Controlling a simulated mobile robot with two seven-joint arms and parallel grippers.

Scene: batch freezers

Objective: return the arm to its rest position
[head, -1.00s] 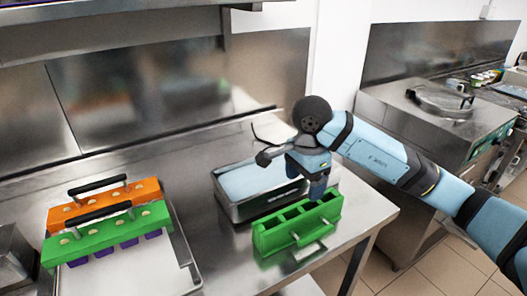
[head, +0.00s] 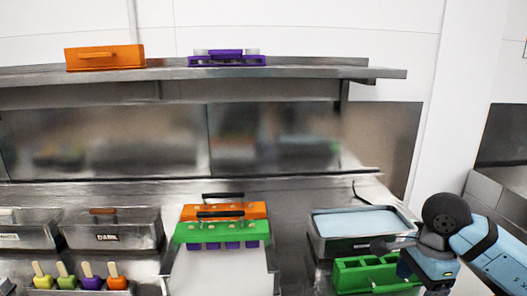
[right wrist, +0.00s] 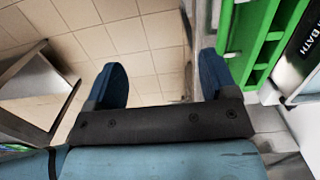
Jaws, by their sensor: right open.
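My right arm comes in from the lower right of the head view. Its gripper (head: 404,271) is beside the right end of a green mold (head: 350,278) on the counter. In the right wrist view the blue fingers stand wide apart (right wrist: 163,75) with only floor tiles between them. The green mold (right wrist: 270,45) shows just right of the right finger; whether they touch I cannot tell. My left gripper is not in view.
A steel bath with light blue liquid (head: 338,247) stands behind the green mold. Orange (head: 257,211) and green (head: 190,236) molds with black handles sit at a white tray (head: 205,275). Left are steel bins (head: 105,237) and several popsicles (head: 90,282). A shelf (head: 300,74) runs above.

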